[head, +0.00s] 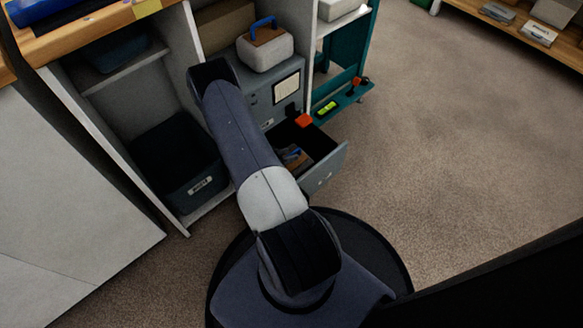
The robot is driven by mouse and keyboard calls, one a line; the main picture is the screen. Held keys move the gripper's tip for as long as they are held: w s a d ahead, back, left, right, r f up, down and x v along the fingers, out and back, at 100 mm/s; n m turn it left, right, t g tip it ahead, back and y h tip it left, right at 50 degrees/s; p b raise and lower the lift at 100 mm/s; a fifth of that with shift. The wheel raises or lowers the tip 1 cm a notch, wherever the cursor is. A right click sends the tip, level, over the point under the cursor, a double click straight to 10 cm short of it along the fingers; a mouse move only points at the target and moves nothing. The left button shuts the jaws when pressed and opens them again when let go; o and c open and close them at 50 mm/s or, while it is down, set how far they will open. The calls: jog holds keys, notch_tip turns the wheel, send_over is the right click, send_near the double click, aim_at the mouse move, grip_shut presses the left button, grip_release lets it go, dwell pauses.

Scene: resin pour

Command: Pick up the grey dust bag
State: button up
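I cannot make out a grey dust bag for certain. An open grey drawer (331,168) in the low cabinet holds a few small brown and blue-grey items (293,156), partly hidden by my arm. A light grey, rounded block with a brown top and a blue handle (266,50) sits on top of the grey cabinet. My arm reaches up and left across the front of the cabinet. My gripper does not show clearly; it is out of view or hidden behind the arm.
A dark bin (180,165) stands in the lower left shelf bay. A small orange-red block (303,120) shows at the drawer's back edge. A teal cart (345,98) with a bright green item (327,108) stands to the right. The carpet (450,150) on the right is clear.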

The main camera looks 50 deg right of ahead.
jog(key=shift+c, duration=0.5)
grip_shut()
dwell(0.8)
